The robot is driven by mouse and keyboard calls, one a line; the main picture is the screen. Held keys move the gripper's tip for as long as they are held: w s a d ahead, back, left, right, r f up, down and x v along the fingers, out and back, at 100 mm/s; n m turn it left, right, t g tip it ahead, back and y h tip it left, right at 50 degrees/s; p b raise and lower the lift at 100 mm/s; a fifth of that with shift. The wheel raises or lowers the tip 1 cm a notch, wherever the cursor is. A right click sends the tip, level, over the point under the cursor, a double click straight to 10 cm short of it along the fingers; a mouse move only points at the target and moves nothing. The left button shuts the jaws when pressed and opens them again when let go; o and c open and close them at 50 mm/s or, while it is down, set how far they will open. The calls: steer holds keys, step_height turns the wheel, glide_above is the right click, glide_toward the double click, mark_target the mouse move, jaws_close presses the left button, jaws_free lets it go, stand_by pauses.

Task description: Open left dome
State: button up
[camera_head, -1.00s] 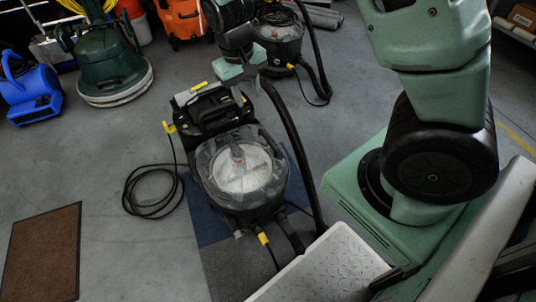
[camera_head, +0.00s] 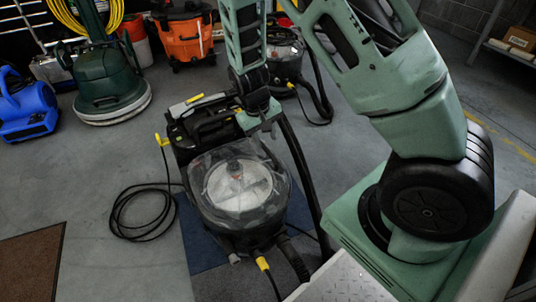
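A black and grey cleaning machine stands in the middle of the view, with a clear dome (camera_head: 272,180) over a pale round part at its front. The dome looks closed. My gripper (camera_head: 265,130), pale green, points down in front of the machine's upper right side, just above the dome's back edge in the picture. I cannot tell whether it touches the machine, or whether its small fingers are apart. Nothing is visibly held. My forearm hides part of the background.
A second, similar machine (camera_head: 287,62) stands behind. A black hose runs along the near machine's right side. A cable (camera_head: 122,232) lies coiled on the floor at left. A blue blower (camera_head: 28,110), a green floor machine (camera_head: 103,65) and an orange vacuum (camera_head: 185,38) stand at the back.

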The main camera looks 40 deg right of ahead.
mark_target(269, 152)
steer(key=f+b, duration=0.1)
steer(key=f, duration=0.1)
steer(key=d+f+b, duration=0.1)
steer(key=f, duration=0.2)
steer(key=shift+f, duration=0.3)
steer(key=shift+r, duration=0.1)
jaws_close()
